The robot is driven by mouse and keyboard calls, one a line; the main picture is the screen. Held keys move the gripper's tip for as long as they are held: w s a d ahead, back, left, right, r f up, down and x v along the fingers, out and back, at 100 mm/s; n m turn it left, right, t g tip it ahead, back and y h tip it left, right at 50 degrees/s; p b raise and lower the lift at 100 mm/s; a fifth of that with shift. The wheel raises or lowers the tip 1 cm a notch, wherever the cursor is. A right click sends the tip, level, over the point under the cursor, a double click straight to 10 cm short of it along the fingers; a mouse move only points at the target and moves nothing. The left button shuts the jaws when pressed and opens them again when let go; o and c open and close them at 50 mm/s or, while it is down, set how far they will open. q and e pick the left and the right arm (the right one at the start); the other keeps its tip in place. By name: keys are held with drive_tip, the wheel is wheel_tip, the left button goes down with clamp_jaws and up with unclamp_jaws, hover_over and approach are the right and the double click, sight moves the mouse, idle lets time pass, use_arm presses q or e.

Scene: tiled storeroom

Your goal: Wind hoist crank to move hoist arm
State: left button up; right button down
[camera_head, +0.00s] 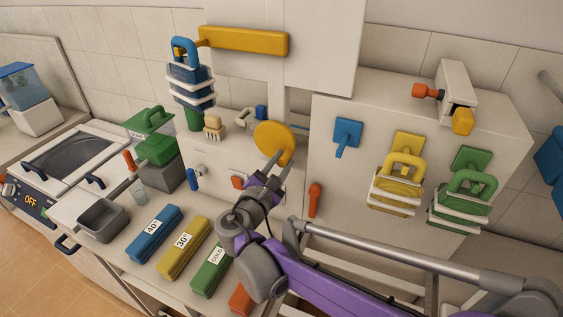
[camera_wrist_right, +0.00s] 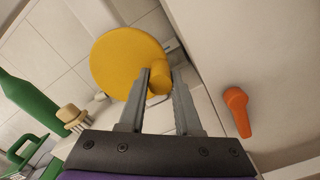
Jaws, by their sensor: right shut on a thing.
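The hoist crank is a round yellow disc (camera_head: 271,136) with a stubby yellow handle, low on the white hoist post; it also shows in the right wrist view (camera_wrist_right: 117,60). My right gripper (camera_head: 277,165) reaches it from below, and in the right wrist view its grey fingers (camera_wrist_right: 162,82) are on either side of the handle, closed on it. The yellow hoist arm (camera_head: 248,41) sticks out left from the white panel above. A blue hook (camera_head: 184,46) hangs at its left end, with a stack of blue and white containers (camera_head: 190,84) below. My left gripper is not in view.
Blue (camera_head: 154,233), yellow (camera_head: 186,247) and green (camera_head: 213,270) labelled blocks lie on the counter. A grey bin (camera_head: 103,219) stands left. Yellow (camera_head: 396,192) and green (camera_head: 461,208) baskets hang on the right panel. An orange lever (camera_wrist_right: 236,110) is right of my right gripper.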

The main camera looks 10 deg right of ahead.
drive_tip(key=c, duration=0.6)
unclamp_jaws()
drive_tip(key=shift+s, duration=0.1)
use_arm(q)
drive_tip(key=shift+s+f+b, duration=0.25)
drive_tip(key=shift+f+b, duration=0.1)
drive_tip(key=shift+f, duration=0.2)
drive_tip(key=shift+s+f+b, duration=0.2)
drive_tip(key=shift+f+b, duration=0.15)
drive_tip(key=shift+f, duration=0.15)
use_arm(e)
drive_tip(key=v, duration=1)
drive_tip(key=shift+s+a, duration=0.25)
drive_tip(key=shift+s, duration=0.05)
